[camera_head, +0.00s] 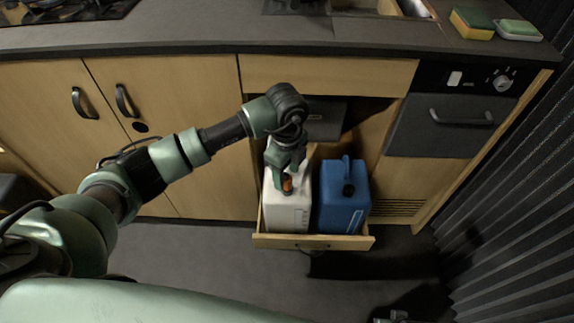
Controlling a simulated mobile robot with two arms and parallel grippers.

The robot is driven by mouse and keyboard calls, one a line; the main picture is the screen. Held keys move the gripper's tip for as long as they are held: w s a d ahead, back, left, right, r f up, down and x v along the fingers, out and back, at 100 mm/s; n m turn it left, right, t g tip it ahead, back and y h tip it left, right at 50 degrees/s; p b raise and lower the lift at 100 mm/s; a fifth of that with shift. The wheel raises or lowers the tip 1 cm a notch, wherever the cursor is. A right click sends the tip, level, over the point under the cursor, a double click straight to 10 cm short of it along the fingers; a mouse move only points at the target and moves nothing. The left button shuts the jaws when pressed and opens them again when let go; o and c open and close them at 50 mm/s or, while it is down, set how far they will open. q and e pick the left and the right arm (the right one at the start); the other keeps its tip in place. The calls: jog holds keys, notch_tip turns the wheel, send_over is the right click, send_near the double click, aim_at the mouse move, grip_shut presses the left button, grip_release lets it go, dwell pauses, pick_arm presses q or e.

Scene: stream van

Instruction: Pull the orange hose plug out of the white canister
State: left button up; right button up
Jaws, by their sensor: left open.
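The white canister (287,212) stands upright in an open wooden drawer (312,242), on its left side. The orange hose plug (287,184) shows as a small orange patch at the top of the canister, partly hidden by my gripper. My left gripper (284,180) points down over the canister top, with its open fingers at the plug. I cannot tell whether the fingers touch it. At the bottom right edge a small dark part (392,318) shows, possibly my right gripper, too little to judge.
A blue canister (340,208) with a dark cap stands close to the right of the white one. Cabinet doors (165,120) are left, a dark appliance (447,125) right. Sponges (472,22) lie on the counter (200,30). Grey floor is clear in front of the drawer.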

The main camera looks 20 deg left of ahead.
pick_arm(q)
jog(key=shift+f, duration=1.5)
pick_arm(e)
jog(key=shift+w+r, duration=0.25)
jog(key=shift+r, duration=0.65)
pick_arm(q)
grip_shut()
